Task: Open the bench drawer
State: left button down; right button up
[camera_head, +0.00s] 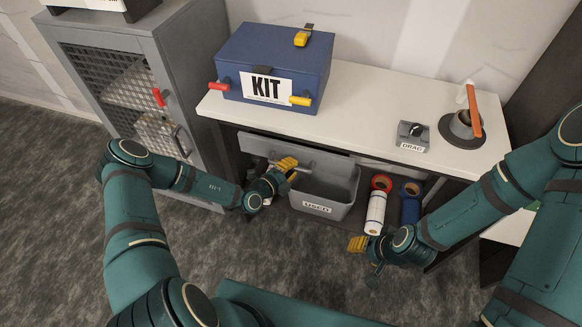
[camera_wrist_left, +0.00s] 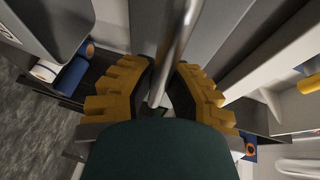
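The bench drawer shows as a grey front (camera_head: 328,158) under the white bench top. Its metal bar handle is partly hidden by my left gripper in the head view and shows plainly in the left wrist view (camera_wrist_left: 177,42). My left gripper (camera_head: 289,168) is at the drawer front. In the left wrist view its yellow fingers (camera_wrist_left: 163,82) lie on both sides of the bar and look closed in on it. The drawer looks shut or nearly so. My right gripper (camera_head: 357,243) is low, in front of the bench, away from the drawer; its finger gap is unclear.
A grey bin labelled USED (camera_head: 318,208) stands below the drawer, with a white roll (camera_head: 375,212) and a blue roll (camera_head: 411,207) beside it. A blue KIT box (camera_head: 275,65) stands on the bench top (camera_head: 365,118). A grey mesh-door cabinet (camera_head: 125,85) stands at left.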

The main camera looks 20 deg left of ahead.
pick_arm(q)
jog(key=s+p, duration=0.7)
jog(key=s, duration=1.4)
jog(key=shift+a, duration=0.35)
jog(key=c, duration=0.9)
grip_release()
jog(key=shift+c, duration=0.2)
